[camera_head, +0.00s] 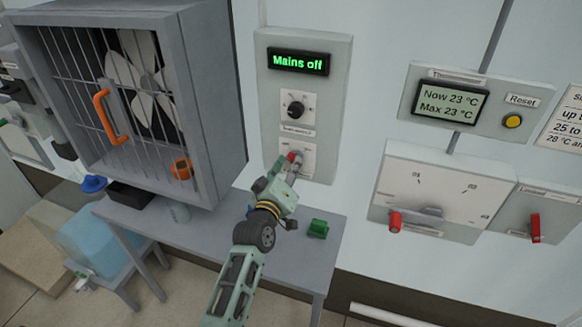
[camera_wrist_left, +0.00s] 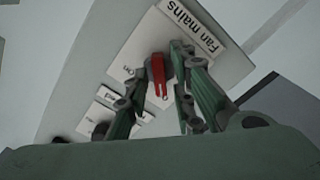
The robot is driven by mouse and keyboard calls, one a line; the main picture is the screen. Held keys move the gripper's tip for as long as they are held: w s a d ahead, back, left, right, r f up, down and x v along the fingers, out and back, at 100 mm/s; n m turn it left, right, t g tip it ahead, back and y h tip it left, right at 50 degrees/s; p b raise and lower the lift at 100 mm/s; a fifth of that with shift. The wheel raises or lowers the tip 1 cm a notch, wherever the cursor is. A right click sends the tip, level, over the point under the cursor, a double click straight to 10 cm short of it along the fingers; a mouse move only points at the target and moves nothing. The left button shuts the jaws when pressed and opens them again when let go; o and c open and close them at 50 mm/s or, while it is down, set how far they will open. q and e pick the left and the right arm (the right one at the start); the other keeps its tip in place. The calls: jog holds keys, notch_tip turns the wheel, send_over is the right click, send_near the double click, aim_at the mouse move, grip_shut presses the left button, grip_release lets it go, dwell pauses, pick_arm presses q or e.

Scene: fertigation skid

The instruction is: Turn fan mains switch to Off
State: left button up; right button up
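The fan mains switch has a pale plate (camera_wrist_left: 132,55), labelled "Fan mains" in the left wrist view, with "On" printed left of its red handle (camera_wrist_left: 158,78). In the head view the red handle (camera_head: 293,157) shows at the bottom of the grey wall panel, just beyond my gripper's tips. The display (camera_head: 298,62) above reads "Mains off" in green. My left gripper (camera_head: 287,172) is at the switch. In the left wrist view its fingers (camera_wrist_left: 163,68) stand apart on either side of the handle; firm contact is not clear. My right gripper is not in view.
A black knob (camera_head: 296,108) sits above the switch. A caged fan box (camera_head: 213,95) stands left on a grey table (camera_head: 215,240), with a green block (camera_head: 317,229) at the table's right. Thermometer (camera_head: 425,85) and red-handled switches (camera_head: 395,222) are on the right wall.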

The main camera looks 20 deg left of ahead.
pick_arm(q)
jog(key=shift+o, duration=0.2)
jog(key=s, duration=1.2)
jog(key=shift+a, duration=0.2)
